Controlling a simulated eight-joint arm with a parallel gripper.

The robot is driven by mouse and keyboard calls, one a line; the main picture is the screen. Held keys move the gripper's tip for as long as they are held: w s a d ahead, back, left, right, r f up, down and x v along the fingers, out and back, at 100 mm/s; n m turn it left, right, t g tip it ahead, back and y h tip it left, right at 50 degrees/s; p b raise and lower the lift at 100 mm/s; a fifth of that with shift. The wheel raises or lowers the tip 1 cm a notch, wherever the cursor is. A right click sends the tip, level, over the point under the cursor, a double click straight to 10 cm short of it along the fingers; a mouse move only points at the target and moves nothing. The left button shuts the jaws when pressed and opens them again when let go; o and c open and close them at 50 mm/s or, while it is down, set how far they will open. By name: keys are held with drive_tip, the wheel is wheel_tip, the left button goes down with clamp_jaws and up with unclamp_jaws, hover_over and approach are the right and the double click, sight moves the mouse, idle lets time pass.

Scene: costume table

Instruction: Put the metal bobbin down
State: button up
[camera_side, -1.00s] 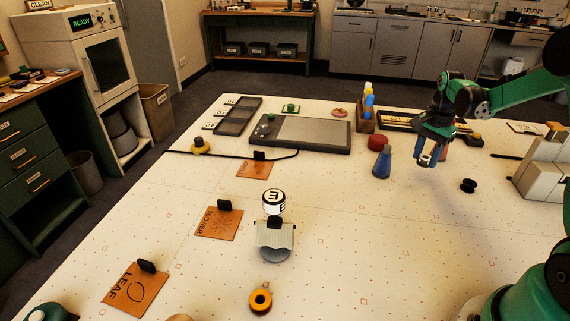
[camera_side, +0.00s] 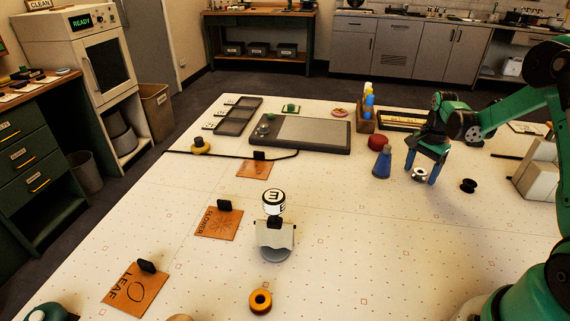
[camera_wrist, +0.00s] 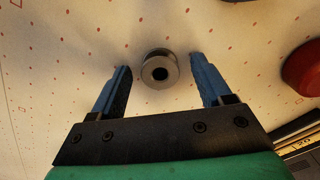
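The metal bobbin (camera_side: 420,174) is a small silver spool with a dark centre hole. It rests on the white table near the right side of the side view. My gripper (camera_side: 424,178) is open above it, with blue fingers spread on either side of the bobbin. In the wrist view the bobbin (camera_wrist: 160,70) lies between and just beyond the fingertips of my gripper (camera_wrist: 160,68), with a gap on both sides. The fingers do not appear to touch it.
A black bobbin (camera_side: 468,186) lies to the right. A blue cone-shaped object (camera_side: 382,162) and a red round object (camera_side: 378,142) stand to the left. An orange bobbin (camera_side: 260,301) lies at the front. The table between is mostly clear.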

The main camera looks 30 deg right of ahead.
wheel_tip(320, 180, up, 12)
drive_tip(key=s+a+n+t, duration=0.2)
drive_tip(key=a+n+t, duration=0.1)
drive_tip(key=a+n, duration=0.6)
drive_tip(key=s+a+r+n+t, duration=0.1)
drive_tip(key=a+n+t, duration=0.3)
drive_tip(key=a+n, duration=0.5)
drive_tip(key=s+a, duration=0.1)
drive_tip(key=a, duration=0.5)
drive_tip(key=shift+s+a+r, duration=0.2)
drive_tip(key=shift+r, duration=0.05)
drive_tip(key=c, duration=0.4)
drive_tip(key=shift+o, duration=0.2)
